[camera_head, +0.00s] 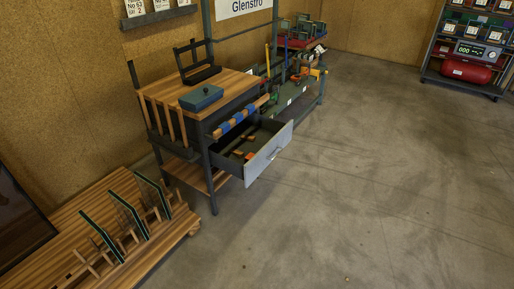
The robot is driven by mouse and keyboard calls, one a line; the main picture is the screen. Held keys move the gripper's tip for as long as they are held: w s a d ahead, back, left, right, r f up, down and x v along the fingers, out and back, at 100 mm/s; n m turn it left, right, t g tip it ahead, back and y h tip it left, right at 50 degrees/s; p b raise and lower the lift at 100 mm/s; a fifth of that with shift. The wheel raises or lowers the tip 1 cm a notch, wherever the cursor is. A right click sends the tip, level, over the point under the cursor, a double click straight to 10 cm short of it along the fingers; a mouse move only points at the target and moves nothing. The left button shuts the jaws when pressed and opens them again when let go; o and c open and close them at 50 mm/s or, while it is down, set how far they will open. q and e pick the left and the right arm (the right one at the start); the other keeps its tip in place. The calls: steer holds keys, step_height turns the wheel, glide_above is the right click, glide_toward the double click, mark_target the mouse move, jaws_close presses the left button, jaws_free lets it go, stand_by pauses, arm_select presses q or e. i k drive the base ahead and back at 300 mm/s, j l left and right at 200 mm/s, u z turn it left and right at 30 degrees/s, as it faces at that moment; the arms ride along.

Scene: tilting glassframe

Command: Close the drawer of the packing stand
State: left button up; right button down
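The packing stand (171,97) has a wooden top and dark grey legs and stands left of the middle. Its drawer (268,156) is pulled well out toward the right, with a light grey front panel. Small orange and wood-coloured items lie inside the drawer. A wooden rail with blue wraps (238,119) runs along the stand's side above the drawer. A blue-green box (201,97) and a black frame holder (197,66) sit on the top. Neither of my grippers is in view.
A wooden pallet (167,239) with upright dark-framed panes stands at the lower left. Behind the stand is a green bench (290,103) with tools. A shelf with a red tank (466,71) stands far right. The concrete floor right of the drawer is clear.

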mark_target(272, 136)
steer(key=i+j, duration=0.1)
steer(key=i, duration=1.3)
steer(key=j, duration=0.1)
